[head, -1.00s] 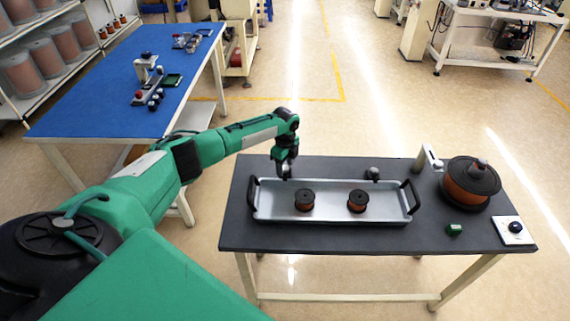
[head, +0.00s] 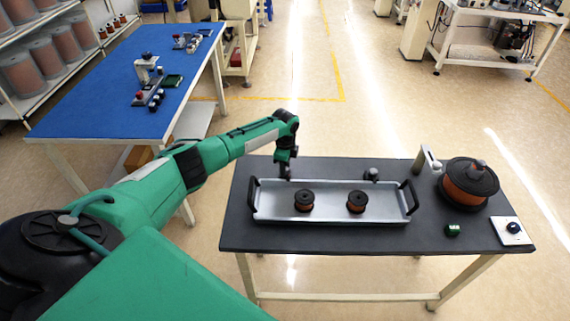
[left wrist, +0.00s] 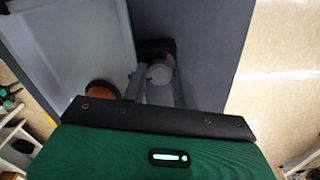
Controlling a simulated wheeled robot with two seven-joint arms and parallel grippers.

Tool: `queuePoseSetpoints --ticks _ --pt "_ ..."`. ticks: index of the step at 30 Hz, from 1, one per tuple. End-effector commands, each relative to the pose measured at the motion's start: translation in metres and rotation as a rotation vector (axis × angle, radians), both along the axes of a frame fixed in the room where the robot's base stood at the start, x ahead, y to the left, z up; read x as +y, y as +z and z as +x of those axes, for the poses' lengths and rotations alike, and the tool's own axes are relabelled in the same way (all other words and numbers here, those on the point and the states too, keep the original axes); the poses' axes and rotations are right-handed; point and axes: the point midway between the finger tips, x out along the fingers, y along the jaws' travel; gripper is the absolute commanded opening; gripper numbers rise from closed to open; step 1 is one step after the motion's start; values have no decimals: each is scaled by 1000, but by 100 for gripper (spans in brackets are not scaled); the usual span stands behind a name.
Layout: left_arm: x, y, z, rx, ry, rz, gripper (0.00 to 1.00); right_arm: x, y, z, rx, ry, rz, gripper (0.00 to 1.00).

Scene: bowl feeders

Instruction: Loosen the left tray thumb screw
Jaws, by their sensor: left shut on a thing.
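The metal tray (head: 330,211) with black end handles lies on the dark table. My left gripper (head: 286,174) points down at the tray's far edge, near its left end. In the left wrist view its two fingers (left wrist: 157,88) are shut on the left thumb screw (left wrist: 160,73), a round grey knob on a dark mount just outside the tray (left wrist: 95,35). Another dark knob (head: 371,174) stands at the far edge, to the right. My right gripper is not in view.
Two copper spools (head: 304,201) (head: 356,202) sit in the tray. A blue-topped bench (head: 100,95) stands left.

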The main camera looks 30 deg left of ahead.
Motion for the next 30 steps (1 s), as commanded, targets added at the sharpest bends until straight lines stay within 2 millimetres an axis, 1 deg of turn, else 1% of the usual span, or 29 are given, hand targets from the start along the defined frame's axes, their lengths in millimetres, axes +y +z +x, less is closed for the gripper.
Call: queuePoseSetpoints --ticks 1,18,30 --pt "-1 1 0 1 45 -2 6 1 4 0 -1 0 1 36" --pt "-1 2 -1 3 589 -1 6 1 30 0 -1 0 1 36" --pt "0 2 -1 2 931 0 6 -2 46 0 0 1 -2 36"
